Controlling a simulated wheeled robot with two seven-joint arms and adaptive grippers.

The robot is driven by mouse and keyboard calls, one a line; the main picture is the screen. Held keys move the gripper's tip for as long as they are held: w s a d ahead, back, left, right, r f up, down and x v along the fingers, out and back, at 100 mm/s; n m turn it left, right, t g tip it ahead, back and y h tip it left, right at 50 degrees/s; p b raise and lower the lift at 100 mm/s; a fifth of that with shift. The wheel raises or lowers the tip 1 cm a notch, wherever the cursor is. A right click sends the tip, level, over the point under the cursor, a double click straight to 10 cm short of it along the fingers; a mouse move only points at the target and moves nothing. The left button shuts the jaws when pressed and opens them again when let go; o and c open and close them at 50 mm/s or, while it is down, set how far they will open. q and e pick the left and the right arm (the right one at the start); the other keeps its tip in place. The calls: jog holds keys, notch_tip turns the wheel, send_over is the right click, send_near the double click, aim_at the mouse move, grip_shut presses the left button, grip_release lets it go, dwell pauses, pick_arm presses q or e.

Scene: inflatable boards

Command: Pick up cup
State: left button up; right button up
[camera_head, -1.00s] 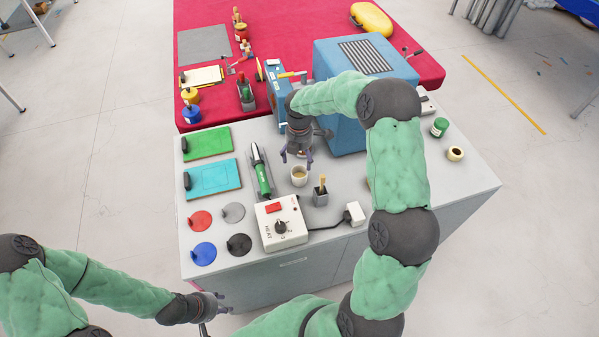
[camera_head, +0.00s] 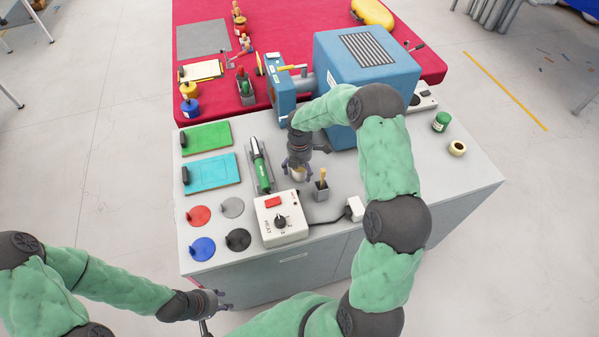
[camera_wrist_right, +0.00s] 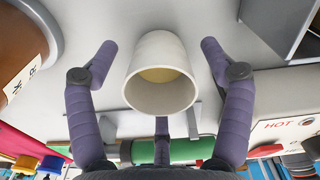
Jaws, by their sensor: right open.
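The cup (camera_wrist_right: 160,82) is small and white with a yellowish inside. In the right wrist view it stands between the spread fingers of my right gripper (camera_wrist_right: 158,55), with a gap on each side. In the head view my right gripper (camera_head: 298,168) is over the cup (camera_head: 299,176) on the grey worktop and hides most of it. My right gripper is open. My left gripper (camera_head: 222,300) is low at the left, off the front edge of the worktop, empty; its fingertips appear apart.
Close to the cup are a grey holder with a brush (camera_head: 321,190), a white heat control box (camera_head: 281,220) and a green-handled tool (camera_head: 262,170) in a tray. A blue machine (camera_head: 365,60) stands behind. The worktop's right side (camera_head: 455,185) is mostly clear.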

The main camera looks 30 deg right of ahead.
jog(key=c, duration=1.3)
jog(key=shift+o, duration=0.2)
jog(key=shift+r, duration=0.15)
notch_tip(320, 180, up, 10)
jog(key=p, duration=0.1)
jog(key=shift+f+p, duration=0.2)
jog(key=shift+p, duration=0.2)
